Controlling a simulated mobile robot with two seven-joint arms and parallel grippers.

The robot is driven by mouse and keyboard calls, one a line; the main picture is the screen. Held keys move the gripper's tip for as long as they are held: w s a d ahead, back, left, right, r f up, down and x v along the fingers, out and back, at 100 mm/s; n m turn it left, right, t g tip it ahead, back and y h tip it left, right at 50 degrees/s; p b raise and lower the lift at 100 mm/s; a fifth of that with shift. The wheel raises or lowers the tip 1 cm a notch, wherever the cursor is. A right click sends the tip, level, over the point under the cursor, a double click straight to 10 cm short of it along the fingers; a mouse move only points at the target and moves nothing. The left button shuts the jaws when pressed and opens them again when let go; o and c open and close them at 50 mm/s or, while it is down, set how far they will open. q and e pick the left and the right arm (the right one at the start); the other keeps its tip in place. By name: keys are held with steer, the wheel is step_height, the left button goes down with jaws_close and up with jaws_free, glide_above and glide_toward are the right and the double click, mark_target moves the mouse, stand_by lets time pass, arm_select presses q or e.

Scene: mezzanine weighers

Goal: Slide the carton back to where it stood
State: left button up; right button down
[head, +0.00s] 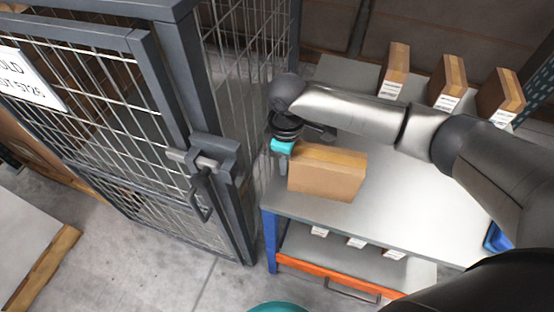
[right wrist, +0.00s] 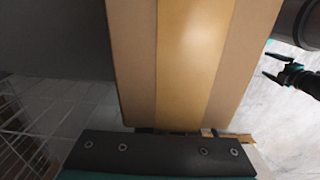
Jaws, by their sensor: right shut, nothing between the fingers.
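The carton (head: 328,174) is a brown box on the grey table top (head: 400,200), near its front left corner. It fills the upper middle of the right wrist view (right wrist: 130,60), with a tan tape band down its face. My right gripper (head: 283,147), with a teal part, is at the carton's left end; it is shut and holds nothing. I cannot tell whether it touches the carton.
Three upright cartons (head: 447,83) with white labels stand along the table's back. A wire cage (head: 120,110) with a latch (head: 205,160) is close on the left. A blue bin (head: 497,238) is at the right.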

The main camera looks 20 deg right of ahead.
mark_target(351, 182)
steer(key=shift+d, duration=0.1)
stand_by(0.3)
steer(key=shift+s+d+r+p, duration=0.1)
steer(key=shift+s+d+p, duration=0.15)
steer(key=shift+p, duration=0.25)
steer(key=s+d+p, duration=0.2)
steer(key=d+p, duration=0.1)
steer(key=d, duration=0.1)
steer(key=s+d+p, duration=0.3)
steer(key=d+p, duration=0.1)
steer(key=s+d+p, duration=0.2)
steer(key=d+p, duration=0.1)
steer(key=shift+s+d+p, duration=0.25)
steer(key=shift+d+p, duration=0.1)
steer(key=shift+d, duration=0.05)
steer(key=shift+s+d, duration=0.15)
steer(key=shift+d, duration=0.1)
steer(key=shift+a, duration=0.1)
